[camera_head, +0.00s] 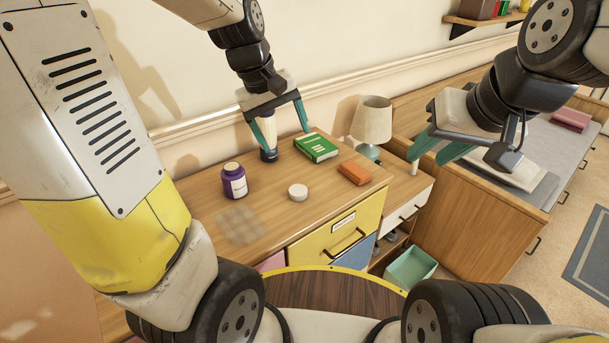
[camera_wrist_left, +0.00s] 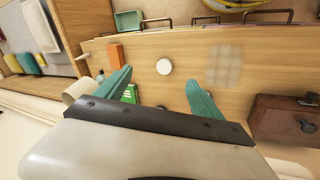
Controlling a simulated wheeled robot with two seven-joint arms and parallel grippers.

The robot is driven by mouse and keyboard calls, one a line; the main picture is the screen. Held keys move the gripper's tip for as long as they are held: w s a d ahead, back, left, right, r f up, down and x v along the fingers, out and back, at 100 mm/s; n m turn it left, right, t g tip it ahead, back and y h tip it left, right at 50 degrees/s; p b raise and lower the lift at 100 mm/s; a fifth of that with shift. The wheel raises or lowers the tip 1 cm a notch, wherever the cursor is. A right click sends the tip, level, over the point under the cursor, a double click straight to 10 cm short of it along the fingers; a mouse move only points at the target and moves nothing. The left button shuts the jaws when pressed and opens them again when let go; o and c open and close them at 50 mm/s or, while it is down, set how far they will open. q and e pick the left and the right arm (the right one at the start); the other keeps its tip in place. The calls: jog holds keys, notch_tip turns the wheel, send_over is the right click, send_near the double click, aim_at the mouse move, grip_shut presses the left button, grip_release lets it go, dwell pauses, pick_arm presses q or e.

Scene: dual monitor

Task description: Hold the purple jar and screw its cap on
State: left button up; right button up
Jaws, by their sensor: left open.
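The purple jar (camera_head: 234,181) stands upright on the wooden desk, with a pale label and a dark top. The round white cap (camera_head: 298,192) lies on the desk to its right, apart from it; it also shows in the left wrist view (camera_wrist_left: 164,66). My left gripper (camera_head: 286,143) is open above the back of the desk, beyond the jar and cap. A white bottle with a dark base (camera_head: 268,153) appears by its left finger; I cannot tell whether they touch. The jar is not visible in the wrist view. My right gripper (camera_head: 426,160) appears open and empty, right of the lamp.
A green book (camera_head: 316,147), an orange box (camera_head: 355,172) and a lamp (camera_head: 371,120) stand right of the cap. A checkered patch (camera_head: 241,226) marks the bare desk front. A brown box (camera_wrist_left: 285,121) shows in the wrist view. A green bin (camera_head: 410,267) is below.

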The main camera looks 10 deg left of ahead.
aim_at(298, 190)
pick_arm(q)
jog(key=w+f+n+g+y, duration=0.1)
jog(key=w+f+n, duration=0.1)
jog(key=f, duration=0.3)
jog(key=w+f+n+g, duration=0.1)
jog(key=w+f+n, duration=0.1)
jog(key=w+f, duration=0.3)
jog(key=w+d+f+n+y, duration=0.1)
jog(key=w+f+n, duration=0.1)
jog(key=f, duration=0.5)
jog(key=shift+w+g+y, duration=0.3)
jog(key=shift+w+g, duration=0.1)
jog(key=shift+w, duration=0.5)
jog(key=shift+f, duration=0.15)
jog(key=shift+f, duration=1.2)
notch_tip(298, 190, down, 5)
jog(key=shift+s+d+f, duration=0.1)
jog(key=shift+d, duration=0.05)
jog(key=shift+c, duration=0.5)
